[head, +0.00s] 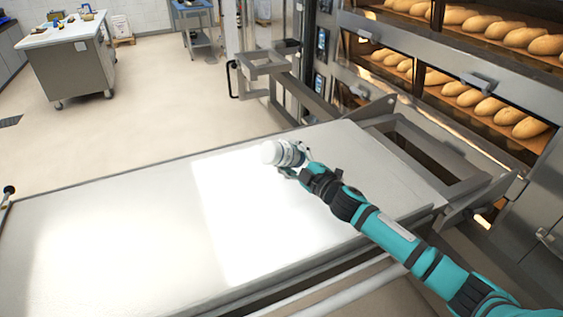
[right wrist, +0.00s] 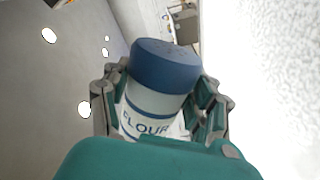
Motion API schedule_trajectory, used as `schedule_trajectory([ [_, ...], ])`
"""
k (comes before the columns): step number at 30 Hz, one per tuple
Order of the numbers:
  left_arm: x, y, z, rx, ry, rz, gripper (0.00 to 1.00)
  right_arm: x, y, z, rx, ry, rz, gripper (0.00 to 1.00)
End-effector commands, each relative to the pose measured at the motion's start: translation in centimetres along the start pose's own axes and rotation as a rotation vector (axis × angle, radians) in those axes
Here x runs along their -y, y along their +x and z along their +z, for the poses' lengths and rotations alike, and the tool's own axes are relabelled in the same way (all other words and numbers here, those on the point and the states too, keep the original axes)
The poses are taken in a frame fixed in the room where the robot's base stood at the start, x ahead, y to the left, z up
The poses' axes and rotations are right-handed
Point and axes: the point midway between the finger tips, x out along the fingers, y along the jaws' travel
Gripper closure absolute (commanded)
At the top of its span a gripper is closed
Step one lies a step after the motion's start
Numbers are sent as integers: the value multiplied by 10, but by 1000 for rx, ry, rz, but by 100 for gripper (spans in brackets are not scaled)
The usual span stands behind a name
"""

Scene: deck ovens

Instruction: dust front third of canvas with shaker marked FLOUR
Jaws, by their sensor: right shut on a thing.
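The shaker marked FLOUR (right wrist: 158,105) is held between the fingers of my right gripper (head: 305,172). In the right wrist view its label reads FLOUR and its blue end points up the picture. In the head view the shaker (head: 283,153) lies tilted well over, its pale end toward the left, above the canvas. The canvas (head: 110,225) is a long, pale, flat surface running from the lower left to the oven side. A brighter white patch covers its middle; I cannot tell whether that is flour or light. My left gripper is not in view.
Deck ovens with rows of loaves (head: 490,105) stand at the upper right. A metal frame (head: 425,150) joins the canvas's right end to the ovens. A worktable (head: 65,60) and a blue cart (head: 195,25) stand at the back.

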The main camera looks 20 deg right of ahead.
Motion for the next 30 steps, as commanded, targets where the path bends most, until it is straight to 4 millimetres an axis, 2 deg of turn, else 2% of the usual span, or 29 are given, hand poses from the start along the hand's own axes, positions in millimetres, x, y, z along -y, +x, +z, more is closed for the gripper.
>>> schedule_trajectory([
  [5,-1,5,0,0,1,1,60,-11,0,18,0,-3,2,82],
  [30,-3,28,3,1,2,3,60,-54,-36,92,1,-2,1,81],
])
